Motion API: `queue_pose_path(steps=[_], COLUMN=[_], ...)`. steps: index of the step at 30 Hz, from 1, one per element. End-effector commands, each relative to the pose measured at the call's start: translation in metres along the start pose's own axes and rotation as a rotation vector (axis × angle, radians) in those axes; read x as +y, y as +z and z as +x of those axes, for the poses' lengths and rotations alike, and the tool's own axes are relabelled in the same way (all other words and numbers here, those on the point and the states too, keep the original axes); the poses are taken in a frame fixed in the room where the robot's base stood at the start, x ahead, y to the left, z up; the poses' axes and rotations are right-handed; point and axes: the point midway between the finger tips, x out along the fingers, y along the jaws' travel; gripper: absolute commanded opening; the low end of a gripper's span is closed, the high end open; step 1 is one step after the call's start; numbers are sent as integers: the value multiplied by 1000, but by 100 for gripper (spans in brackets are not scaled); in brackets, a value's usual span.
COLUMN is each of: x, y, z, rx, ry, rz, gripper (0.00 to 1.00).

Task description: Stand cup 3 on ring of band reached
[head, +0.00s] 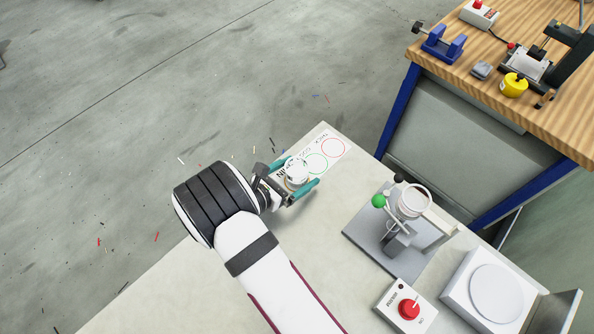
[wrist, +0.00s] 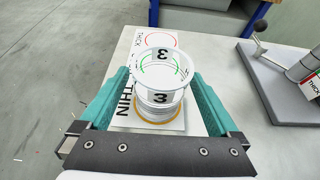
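Cup 3 (wrist: 160,97), a pale see-through cup with a black 3, stands upright between the fingers of my gripper (wrist: 160,78). In the head view, cup 3 (head: 297,171) and my gripper (head: 297,175) are over the near end of the ring card (head: 322,140). My teal fingers are spread, with a narrow gap showing on each side of the cup. An orange ring (wrist: 140,121) shows around the cup's foot, beside the word THIN. The green ring (head: 316,163) and the red ring (head: 333,147), by THICK, lie farther along the card, uncovered.
A grey stand (head: 395,235) with a green-knobbed lever and a round holder is right of the card. A red-knob box (head: 406,307) and a white round-topped device (head: 490,290) are at the front right. A wooden bench (head: 500,110) with tools stands behind.

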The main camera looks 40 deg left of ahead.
Motion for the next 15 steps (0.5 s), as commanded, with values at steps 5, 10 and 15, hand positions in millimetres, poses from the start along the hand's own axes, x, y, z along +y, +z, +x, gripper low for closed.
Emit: queue_pose_path(steps=[5,10,15], x=[0,1,1], y=[0,3,3], z=[0,-15,-58], rx=[0,0,0], ry=[0,4,6], rz=[0,0,-1], gripper=[97,97,97])
